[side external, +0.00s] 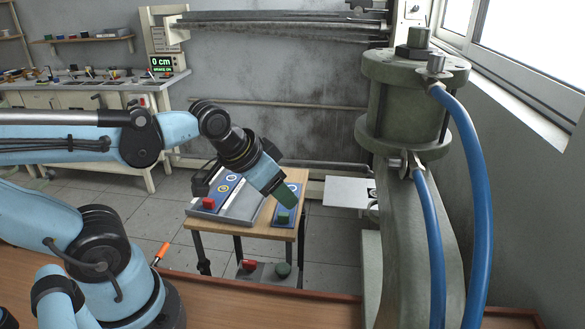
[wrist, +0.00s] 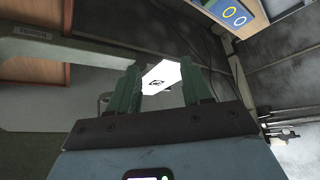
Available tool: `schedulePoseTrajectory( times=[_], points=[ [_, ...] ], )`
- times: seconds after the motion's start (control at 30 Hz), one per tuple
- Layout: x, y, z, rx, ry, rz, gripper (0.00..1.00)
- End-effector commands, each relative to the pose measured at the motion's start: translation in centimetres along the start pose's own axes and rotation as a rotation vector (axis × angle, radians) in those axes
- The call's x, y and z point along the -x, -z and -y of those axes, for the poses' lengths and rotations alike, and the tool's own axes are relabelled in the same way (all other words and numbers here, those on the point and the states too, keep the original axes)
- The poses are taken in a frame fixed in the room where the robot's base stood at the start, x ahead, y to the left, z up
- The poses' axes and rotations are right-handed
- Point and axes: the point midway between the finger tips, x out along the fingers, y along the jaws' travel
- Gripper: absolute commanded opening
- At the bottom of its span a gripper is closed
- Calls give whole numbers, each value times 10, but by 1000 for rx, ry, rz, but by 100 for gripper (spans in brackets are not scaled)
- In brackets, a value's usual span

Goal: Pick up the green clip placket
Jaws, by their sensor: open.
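The blue placket (side external: 293,218) lies on the right part of a small wooden table in the side external view. A small green clip (side external: 283,216) shows at its near end. My gripper (side external: 287,201) has green fingers and points down toward this placket, overlapping part of it in the picture. The gap between them is hard to judge. In the wrist view my gripper (wrist: 160,66) is open, with nothing between its fingers. A blue board with yellow and white rings (wrist: 235,15) shows at the top there; I cannot tell which placket it is.
A red clip (side external: 209,202) sits on a sloped blue-and-grey panel left of the placket. The small table (side external: 252,231) stands over red and green pedals (side external: 267,270). A tall green-grey press (side external: 415,110) with blue hoses and a white plate (side external: 348,192) stand to the right.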

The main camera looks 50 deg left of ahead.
Motion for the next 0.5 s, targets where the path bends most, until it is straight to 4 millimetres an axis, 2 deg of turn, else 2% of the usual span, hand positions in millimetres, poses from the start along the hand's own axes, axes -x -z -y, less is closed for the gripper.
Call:
schedulePoseTrajectory(
  times=[0.27,0.5],
  points=[
    [-15,27,35,-235,6,194,49],
    [-43,40,73,-452,-65,373,49]
  ],
)
